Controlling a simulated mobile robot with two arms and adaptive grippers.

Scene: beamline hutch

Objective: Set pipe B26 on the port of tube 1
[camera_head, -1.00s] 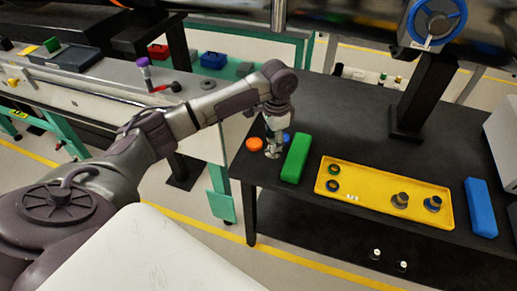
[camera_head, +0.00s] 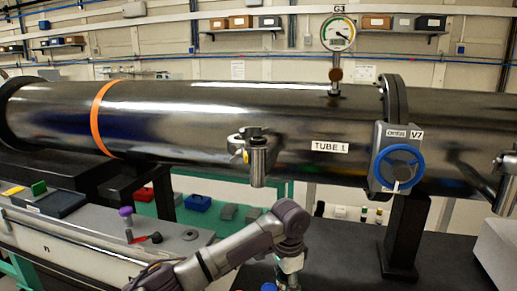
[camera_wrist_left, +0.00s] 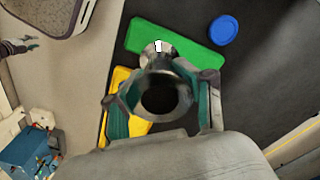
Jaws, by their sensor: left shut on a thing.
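Tube 1 (camera_head: 200,120) is the large dark horizontal tube across the head view, with a "TUBE 1" label. A short metal stub with a clamp (camera_head: 257,160) is on its near side, left of the label; it looks like the port. My left gripper (camera_wrist_left: 163,100) is shut on a metal pipe (camera_wrist_left: 187,92), whose round open end faces the wrist camera. A small white label on the pipe is unreadable. In the head view this gripper (camera_head: 288,278) is low at the bottom edge, below and right of the stub. My right gripper is not in view.
A valve with a blue handwheel (camera_head: 398,167) and a gauge (camera_head: 338,34) are on the tube. Another metal fitting (camera_head: 506,180) is at the right edge. In the wrist view a green block (camera_wrist_left: 178,42), a blue disc (camera_wrist_left: 223,30) and a yellow tray (camera_wrist_left: 118,80) lie below the gripper.

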